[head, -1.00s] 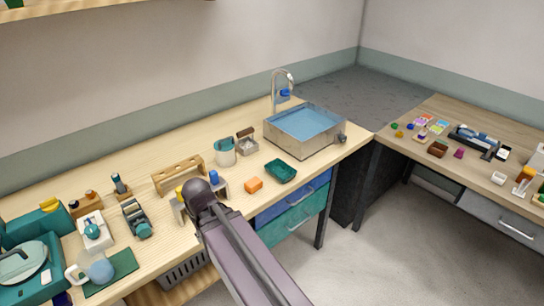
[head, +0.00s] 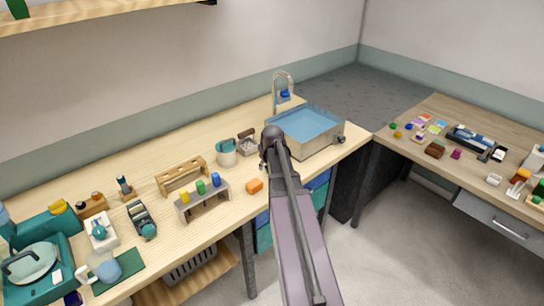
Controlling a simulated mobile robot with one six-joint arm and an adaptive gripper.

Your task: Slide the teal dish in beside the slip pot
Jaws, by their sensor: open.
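The teal dish is not visible; my arm covers the place on the bench where it lay, right of the orange block. A pale pot with teal at its top (head: 227,158), which looks like the slip pot, stands behind and left of my wrist. My gripper (head: 265,157) is mostly hidden behind my wrist and arm, over the bench between the pot and the sink. It is open. Its fingertips, and how near they are to the dish, cannot be seen.
A sink basin (head: 318,146) is just right of my wrist. A small caddy (head: 247,148) stands beside the pot. Bench between pot and block is clear.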

